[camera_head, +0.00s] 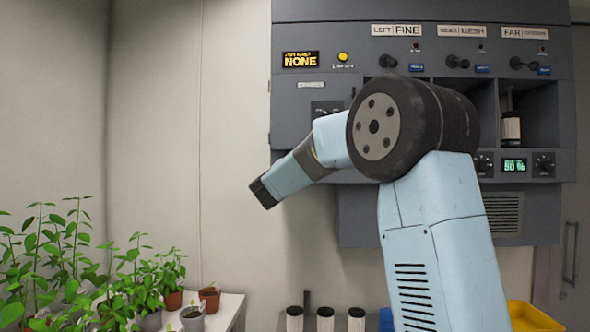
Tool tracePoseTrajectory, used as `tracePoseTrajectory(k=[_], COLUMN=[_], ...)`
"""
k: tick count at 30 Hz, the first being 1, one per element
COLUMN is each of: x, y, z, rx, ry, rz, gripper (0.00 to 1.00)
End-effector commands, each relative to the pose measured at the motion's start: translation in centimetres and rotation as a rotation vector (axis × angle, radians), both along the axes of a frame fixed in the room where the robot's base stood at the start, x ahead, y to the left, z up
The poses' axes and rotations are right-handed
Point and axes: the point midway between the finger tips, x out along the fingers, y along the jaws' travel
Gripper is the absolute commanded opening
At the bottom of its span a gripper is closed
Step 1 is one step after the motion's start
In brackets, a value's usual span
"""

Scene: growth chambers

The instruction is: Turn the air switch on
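A grey control panel (297,130) is mounted on the wall. No label reading "air" is legible, so I cannot tell which control is the air switch. A small dark control plate (322,107) sits at the panel's left under an unreadable label (311,85), partly hidden by my arm. Black switches, including a left one (387,61), a middle one (457,62) and a right one (523,64), run below the labels LEFT FINE, NEAR MESH and FAR. My arm's dark end (263,194) points down-left, in front of the wall and apart from the panel; its fingers cannot be made out.
A display (301,60) reads NONE beside a yellow lamp (343,57). A green display (514,165) reads 50 % between two knobs. A canister (510,128) stands in the right bay. Potted plants (130,285) fill the lower left. Several canisters and a yellow tray (532,318) are below.

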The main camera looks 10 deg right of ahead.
Motion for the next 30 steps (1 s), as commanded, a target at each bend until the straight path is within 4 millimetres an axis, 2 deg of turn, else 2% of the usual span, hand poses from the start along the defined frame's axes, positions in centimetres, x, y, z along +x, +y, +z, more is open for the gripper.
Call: tracePoseTrajectory(k=[1, 13, 14, 21, 30], x=[0.1, 0.09, 0.09, 0.05, -0.12], y=[0.06, 0.01, 0.01, 0.0, 0.11], z=[-0.45, -0.46, -0.46, -0.25, -0.14], rx=[0.006, 0.013, 0.013, 0.011, 0.01], ry=[0.006, 0.004, 0.004, 0.001, -0.001], rz=[0.001, 0.001, 0.001, 0.0, 0.001], gripper=[0.0, 0.0, 0.14, 0.37, 0.39])
